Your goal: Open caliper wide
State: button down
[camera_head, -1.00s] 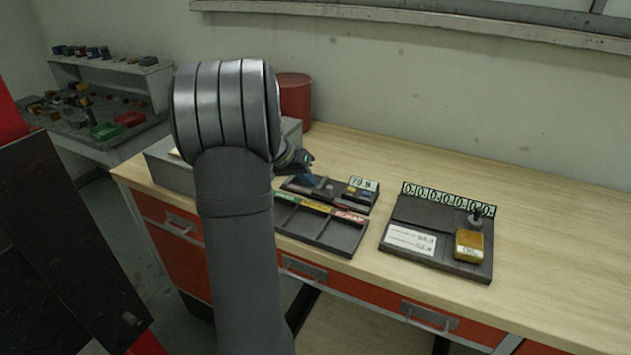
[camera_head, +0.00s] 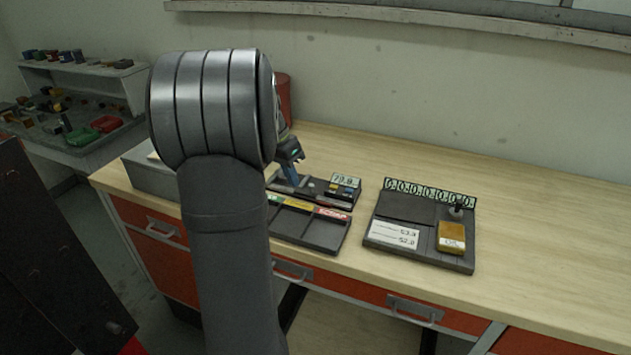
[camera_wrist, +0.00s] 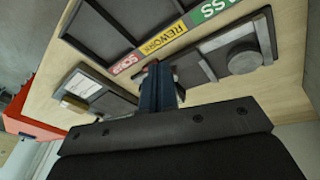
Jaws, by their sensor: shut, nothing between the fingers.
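The caliper unit (camera_head: 322,190) is a dark flat fixture on the bench behind a sorting tray. A small light display, which seems to read about 79.8, stands at its right end, with small blue and yellow parts below it. My gripper (camera_head: 291,180) points down over the unit's left part, its blue fingers shut and empty. In the wrist view the fingers (camera_wrist: 157,80) show close together beside a dark fixture part with a round grey knob (camera_wrist: 243,60). I cannot tell whether the fingertips touch the caliper. My arm hides the area to the left.
The three-slot tray (camera_head: 305,227) with coloured labels lies in front. Right of it is a dark station (camera_head: 418,225) with a row of counters, a white card and a yellow block (camera_head: 452,238). A red canister (camera_head: 284,95) stands behind. The bench's right side is clear.

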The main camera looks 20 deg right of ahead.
jog(key=s+d+m+y, duration=0.2)
jog(key=s+d+m+t+y, duration=0.1)
jog(key=s+d+m+y, duration=0.1)
jog(key=m, duration=0.1)
jog(key=s+d+f+m+t+y, duration=0.1)
jog(key=s+d+m, duration=0.1)
jog(key=d, duration=0.1)
jog(key=shift+m+y, duration=0.4)
jog(key=s+d+r+m+t+y, duration=0.2)
jog(key=s+d+r+m+t, duration=0.2)
jog(key=d+m+t, duration=0.3)
send_near(315, 194)
jog(key=shift+w+d+f+g, duration=0.1)
jog(key=shift+w+f+g, duration=0.1)
jog(key=shift+f, duration=0.4)
jog(key=shift+w+f+g, duration=0.15)
jog(key=shift+f+g, duration=0.05)
jog(key=shift+f, duration=0.45)
jog(key=shift+w+a+f, duration=0.1)
jog(key=shift+w+a, duration=0.7)
jog(key=shift+w, duration=0.2)
jog(key=shift+w+a, duration=0.4)
jog(key=shift+w, duration=0.25)
jog(key=shift+w+a, duration=0.5)
jog(key=shift+w, duration=0.15)
jog(key=shift+s, duration=0.1)
